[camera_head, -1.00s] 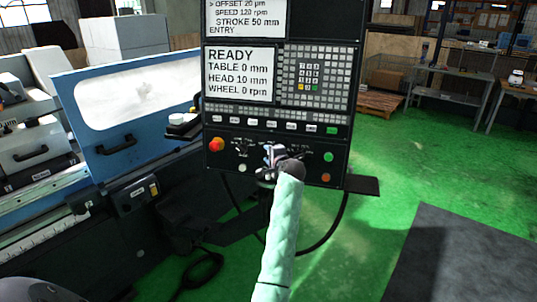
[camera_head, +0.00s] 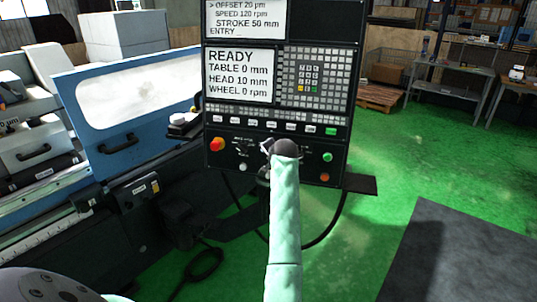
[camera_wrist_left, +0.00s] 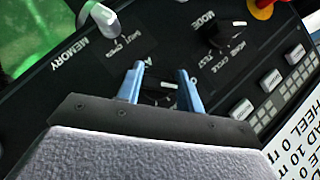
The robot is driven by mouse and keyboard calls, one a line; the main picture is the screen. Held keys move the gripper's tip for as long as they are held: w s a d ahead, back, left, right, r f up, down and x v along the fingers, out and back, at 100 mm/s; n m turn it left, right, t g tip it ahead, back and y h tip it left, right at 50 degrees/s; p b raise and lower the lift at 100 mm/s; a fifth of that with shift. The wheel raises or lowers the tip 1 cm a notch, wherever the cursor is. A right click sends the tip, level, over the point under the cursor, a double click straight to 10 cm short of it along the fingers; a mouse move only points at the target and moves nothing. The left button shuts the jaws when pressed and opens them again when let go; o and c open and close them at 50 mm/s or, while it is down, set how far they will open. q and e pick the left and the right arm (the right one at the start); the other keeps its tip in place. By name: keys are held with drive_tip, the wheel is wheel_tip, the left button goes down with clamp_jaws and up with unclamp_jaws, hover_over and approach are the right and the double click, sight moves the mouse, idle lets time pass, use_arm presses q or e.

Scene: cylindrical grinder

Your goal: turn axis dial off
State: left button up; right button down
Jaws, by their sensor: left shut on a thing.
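The axis dial (camera_wrist_left: 168,86) is a dark knob with a pale pointer mark on the black control panel (camera_head: 213,165). Its label is mostly covered; only a letter "A" shows. In the left wrist view my left gripper (camera_wrist_left: 160,72) has its two blue fingers on either side of the dial, shut on it. In the head view my forearm (camera_head: 284,205) rises to the lower part of the panel, and its dark wrist hides most of the gripper and the dial. My right gripper is not in view.
The mode knob (camera_wrist_left: 222,35) and the memory knob (camera_wrist_left: 98,18) flank the dial. A red stop button (camera_head: 217,144) is at the panel's left, green (camera_head: 328,157) and orange (camera_head: 325,177) buttons at its right. The screen (camera_head: 240,75) reads READY. A shelf (camera_head: 362,184) juts out right.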

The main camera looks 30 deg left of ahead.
use_arm(q)
drive_tip(key=shift+f, duration=0.15)
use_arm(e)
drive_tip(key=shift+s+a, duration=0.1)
use_arm(q)
drive_tip(key=o, duration=1)
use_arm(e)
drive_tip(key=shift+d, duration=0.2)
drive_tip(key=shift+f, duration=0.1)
use_arm(q)
drive_tip(key=shift+s+d+r, duration=0.2)
drive_tip(key=b+v, duration=0.3)
drive_tip(key=v, duration=0.4)
drive_tip(key=shift+b, duration=0.35)
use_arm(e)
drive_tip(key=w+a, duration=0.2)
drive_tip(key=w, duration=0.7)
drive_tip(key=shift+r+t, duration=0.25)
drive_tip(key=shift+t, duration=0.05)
